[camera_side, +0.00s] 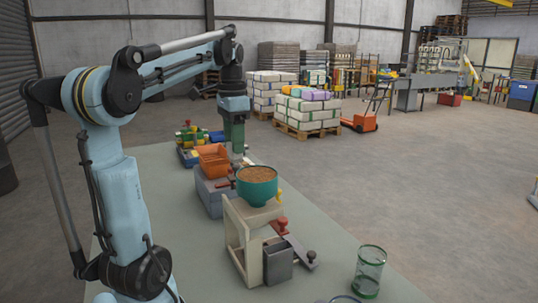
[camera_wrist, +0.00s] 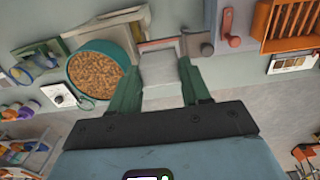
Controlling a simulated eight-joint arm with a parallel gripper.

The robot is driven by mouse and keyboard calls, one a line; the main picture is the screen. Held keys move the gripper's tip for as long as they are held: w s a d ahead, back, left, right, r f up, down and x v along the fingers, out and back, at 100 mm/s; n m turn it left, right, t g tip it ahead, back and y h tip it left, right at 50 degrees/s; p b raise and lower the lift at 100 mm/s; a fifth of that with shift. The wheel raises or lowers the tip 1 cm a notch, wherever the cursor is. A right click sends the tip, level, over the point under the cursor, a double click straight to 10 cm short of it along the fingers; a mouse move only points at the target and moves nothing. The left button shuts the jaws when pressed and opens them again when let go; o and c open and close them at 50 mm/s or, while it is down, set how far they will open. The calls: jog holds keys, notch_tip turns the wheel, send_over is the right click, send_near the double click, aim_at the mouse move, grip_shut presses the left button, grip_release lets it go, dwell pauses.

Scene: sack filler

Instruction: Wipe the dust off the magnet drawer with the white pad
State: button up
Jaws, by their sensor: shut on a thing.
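My gripper (camera_wrist: 160,92) has green fingers and is shut on the white pad (camera_wrist: 159,68), which sits between the fingertips in the wrist view. In the side view my gripper (camera_side: 237,150) points down behind the teal hopper (camera_side: 257,190) of pellets, beside the orange bin. The pad cannot be made out there. In the wrist view a pale plate with a reddish edge (camera_wrist: 158,43) shows just beyond the pad; it may be the magnet drawer, but the pad partly covers it. I cannot tell whether pad and plate touch, and no dust can be made out.
The orange slotted bin (camera_side: 213,160) stands on a grey housing (camera_side: 208,196) close by. A red lever (camera_wrist: 228,28) is on the housing. The table's left part is clear.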

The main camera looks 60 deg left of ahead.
dwell(0.4)
jog(key=shift+d, duration=0.1)
notch_tip(320, 180, down, 8)
jog(key=shift+r, duration=0.15)
jog(key=shift+w, duration=0.65)
jog(key=shift+c, duration=0.9)
jog(key=shift+w+f, duration=0.3)
jog(key=shift+w, duration=0.5)
jog(key=shift+s+r, duration=0.5)
jog(key=shift+r, duration=0.9)
jog(key=shift+s+r, duration=0.45)
jog(key=shift+r, duration=0.9)
jog(key=shift+s+r, duration=0.5)
jog(key=shift+r, duration=0.9)
